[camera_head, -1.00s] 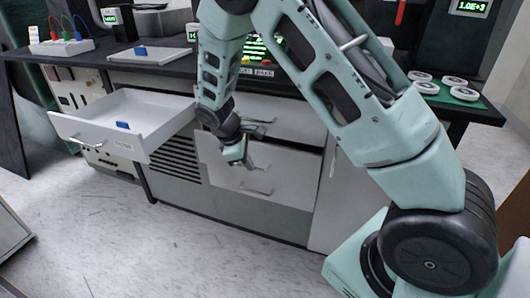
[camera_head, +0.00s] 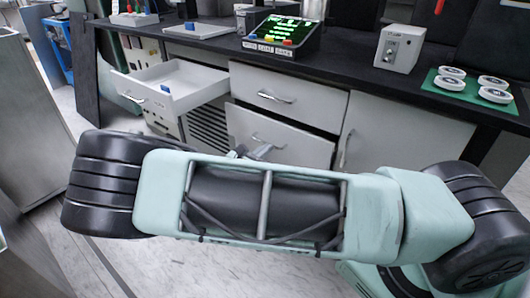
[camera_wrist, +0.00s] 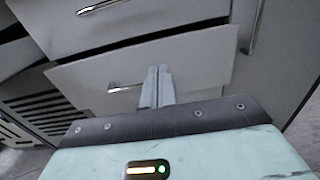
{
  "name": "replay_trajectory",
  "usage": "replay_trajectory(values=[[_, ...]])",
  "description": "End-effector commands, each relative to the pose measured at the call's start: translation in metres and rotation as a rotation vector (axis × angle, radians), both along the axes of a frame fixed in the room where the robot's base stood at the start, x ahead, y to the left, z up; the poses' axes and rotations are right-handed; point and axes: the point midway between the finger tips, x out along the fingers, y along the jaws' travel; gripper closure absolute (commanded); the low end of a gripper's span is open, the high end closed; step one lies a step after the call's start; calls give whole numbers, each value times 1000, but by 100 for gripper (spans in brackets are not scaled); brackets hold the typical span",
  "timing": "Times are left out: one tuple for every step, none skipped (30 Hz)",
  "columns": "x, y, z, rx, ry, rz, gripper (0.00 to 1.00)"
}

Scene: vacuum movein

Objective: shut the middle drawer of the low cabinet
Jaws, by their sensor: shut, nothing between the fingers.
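The low cabinet (camera_head: 400,125) stands under a dark worktop. Its middle-column lower drawer (camera_head: 300,147) is partly out, with a dark gap above its white front; this front also fills the middle of the wrist view (camera_wrist: 205,72). Its bar handle shows in the head view (camera_head: 262,143) and left of my fingers in the wrist view (camera_wrist: 122,88). My gripper (camera_wrist: 158,75) is shut and empty, its fingertips in front of this drawer face, just right of the handle. Whether they touch is unclear. In the head view, my arm hides most of the gripper.
The left drawer (camera_head: 200,92) stands far out, with a blue block (camera_head: 165,87) inside. The drawer above (camera_head: 310,96) looks shut. A cabinet door with an upright handle (camera_head: 344,150) is at right. Floor lies in front.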

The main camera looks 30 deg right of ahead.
Motion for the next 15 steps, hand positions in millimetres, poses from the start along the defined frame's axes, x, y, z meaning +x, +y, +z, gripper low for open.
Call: replay_trajectory(values=[[3, -12, -2, -2, 0, -5, 100], [5, -18, -2, -2, 2, -5, 100], [8, -26, -2, 0, 1, -5, 100], [10, -32, -2, -1, 1, -5, 100], [12, -38, -2, 0, 0, -6, 100], [15, -45, -2, 0, 1, -5, 100], [17, -51, -2, 0, 1, -5, 100], [19, -57, -3, 0, 1, -6, 100], [22, -64, -3, 0, 1, -5, 100], [23, -69, -3, 1, 1, -5, 100], [25, -73, -3, 1, 0, -5, 100], [27, -79, -3, 1, 1, -5, 100], [29, -83, -3, 2, 2, -4, 100], [30, -86, -3, 2, 2, -4, 100], [32, -90, -2, 2, 1, -4, 100]])
